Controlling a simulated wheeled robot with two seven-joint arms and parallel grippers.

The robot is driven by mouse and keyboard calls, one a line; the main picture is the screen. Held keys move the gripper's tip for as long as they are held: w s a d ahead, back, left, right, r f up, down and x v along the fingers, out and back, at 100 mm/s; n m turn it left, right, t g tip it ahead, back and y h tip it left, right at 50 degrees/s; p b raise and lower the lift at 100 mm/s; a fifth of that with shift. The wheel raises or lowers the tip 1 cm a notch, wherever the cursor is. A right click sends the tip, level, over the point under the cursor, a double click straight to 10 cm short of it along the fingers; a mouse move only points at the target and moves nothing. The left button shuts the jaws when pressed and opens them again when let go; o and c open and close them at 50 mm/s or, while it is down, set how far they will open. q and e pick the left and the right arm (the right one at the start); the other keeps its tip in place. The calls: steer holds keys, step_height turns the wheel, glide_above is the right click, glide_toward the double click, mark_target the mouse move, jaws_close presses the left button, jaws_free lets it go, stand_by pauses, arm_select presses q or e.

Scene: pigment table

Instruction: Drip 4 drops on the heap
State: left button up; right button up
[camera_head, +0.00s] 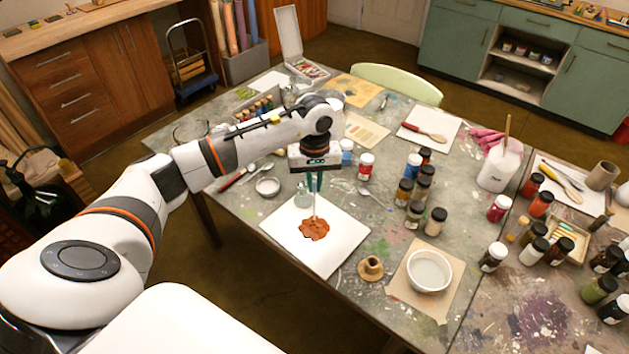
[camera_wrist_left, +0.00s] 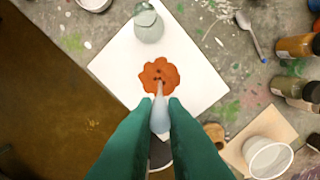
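The heap (camera_head: 314,229) is orange-red pigment on a white sheet (camera_head: 325,262); it also shows in the left wrist view (camera_wrist_left: 150,72), with a few small dark spots near its middle. My left gripper (camera_head: 315,184) points down above the heap. In the left wrist view its green fingers (camera_wrist_left: 160,106) are closed around a pale translucent dropper (camera_wrist_left: 160,120). The dropper's thin tip points at the heap; whether it touches is hard to tell. A clear glass jar (camera_head: 303,196) stands at the sheet's far corner, also in the left wrist view (camera_wrist_left: 149,27). My right gripper is not in view.
A white bowl (camera_head: 429,270) on brown paper and a small cork-coloured stand (camera_head: 370,268) are right of the sheet. Several pigment jars (camera_head: 404,191) stand further right.

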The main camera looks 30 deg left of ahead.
arm_select(q)
steer(key=shift+r+p, duration=1.3)
steer(key=shift+r, duration=1.2)
